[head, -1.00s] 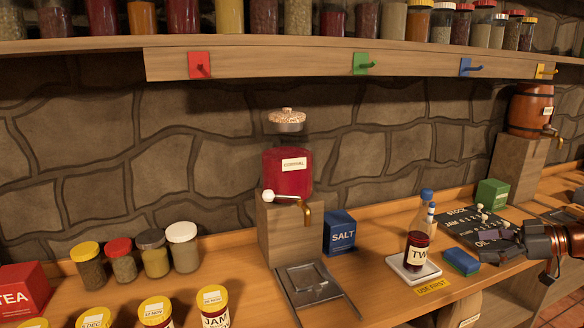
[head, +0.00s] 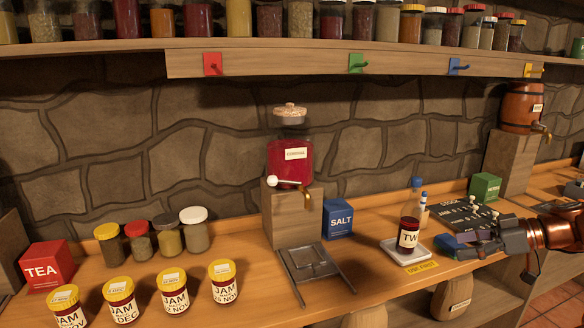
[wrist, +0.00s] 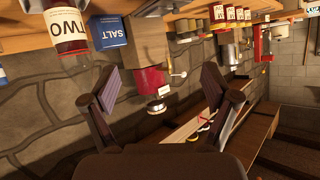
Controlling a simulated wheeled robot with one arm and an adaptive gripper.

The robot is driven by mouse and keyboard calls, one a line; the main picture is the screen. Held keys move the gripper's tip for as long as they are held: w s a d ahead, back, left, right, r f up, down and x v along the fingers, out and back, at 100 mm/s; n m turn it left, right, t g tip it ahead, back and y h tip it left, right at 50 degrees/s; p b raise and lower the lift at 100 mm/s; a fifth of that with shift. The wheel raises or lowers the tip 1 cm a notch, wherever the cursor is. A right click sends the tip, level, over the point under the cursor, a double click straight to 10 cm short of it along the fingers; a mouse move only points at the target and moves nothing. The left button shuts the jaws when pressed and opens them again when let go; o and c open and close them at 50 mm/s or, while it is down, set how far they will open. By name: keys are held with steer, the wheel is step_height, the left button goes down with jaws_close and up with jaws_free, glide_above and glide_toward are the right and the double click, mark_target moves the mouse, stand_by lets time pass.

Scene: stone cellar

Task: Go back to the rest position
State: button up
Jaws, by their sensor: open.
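My gripper (head: 474,240) is at the right in the head view, over the right part of the counter in front of the dark stock board (head: 462,217). In the wrist view my gripper (wrist: 168,92) shows its two fingers spread wide with nothing between them. The bottle labelled TWO (head: 408,234) stands on a small white tray (head: 390,250), left of my gripper and apart from it. The bottle also shows at the upper left of the wrist view (wrist: 66,32). The blue thing beneath my gripper is mostly hidden.
A red cordial dispenser (head: 289,165) stands on a block mid-counter, beside a blue salt box (head: 338,220). Several jam jars (head: 120,298) and a red tea box (head: 47,268) are at the left. A barrel (head: 520,110) stands at the right. A shelf with hooks (head: 300,62) runs above.

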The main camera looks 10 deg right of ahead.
steer(key=s+a+f+m+g+h, duration=0.2)
steer(key=s+a+g, duration=0.3)
steer(key=a, duration=0.8)
steer(key=s+a+f+m+g+h, duration=0.15)
steer(key=s+a, duration=0.45)
steer(key=a, duration=0.7)
steer(key=s+f+m+g+h, duration=0.25)
steer(key=s+f+h, duration=0.2)
steer(key=s, duration=0.65)
steer(key=s+f+m+g+h, duration=0.1)
steer(key=s+f+m+h, duration=0.3)
steer(key=s, duration=0.7)
step_height(320, 180, up, 14)
steer(key=w+t+y+p, duration=0.1)
steer(key=p, duration=1.3)
steer(key=shift+d+r+t+p, duration=0.15)
steer(key=shift+r+t+p, duration=0.1)
steer(key=shift+t+p, duration=0.05)
